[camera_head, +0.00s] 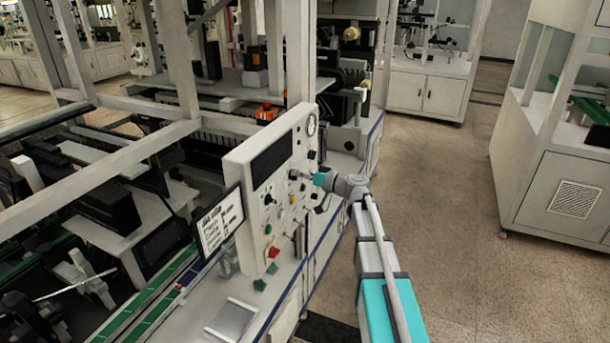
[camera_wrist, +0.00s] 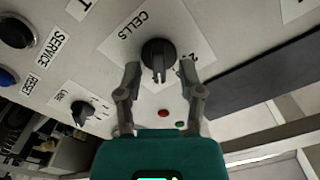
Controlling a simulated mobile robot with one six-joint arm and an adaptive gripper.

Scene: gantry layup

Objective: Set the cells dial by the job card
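The cells dial (camera_wrist: 159,56) is a black knob on the light panel, under the label CELLS in the wrist view. My gripper (camera_wrist: 162,82) has its two grey fingers spread, one on each side of the knob's lower part; I cannot tell whether they touch it. In the head view my gripper (camera_head: 312,178) is at the control panel's face (camera_head: 238,171), and the dial is hard to make out there. The job card (camera_head: 219,222) is a white sheet with dark print in a black frame, left of the panel; its text is too small to read surely.
A smaller dial (camera_wrist: 82,113), a black round knob (camera_wrist: 16,33) labelled SERVICE and a blue button (camera_wrist: 7,76) sit nearby on the panel. Red (camera_wrist: 163,113) and green (camera_wrist: 181,125) parts show beyond the gripper. Open floor (camera_head: 455,215) lies right of my arm.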

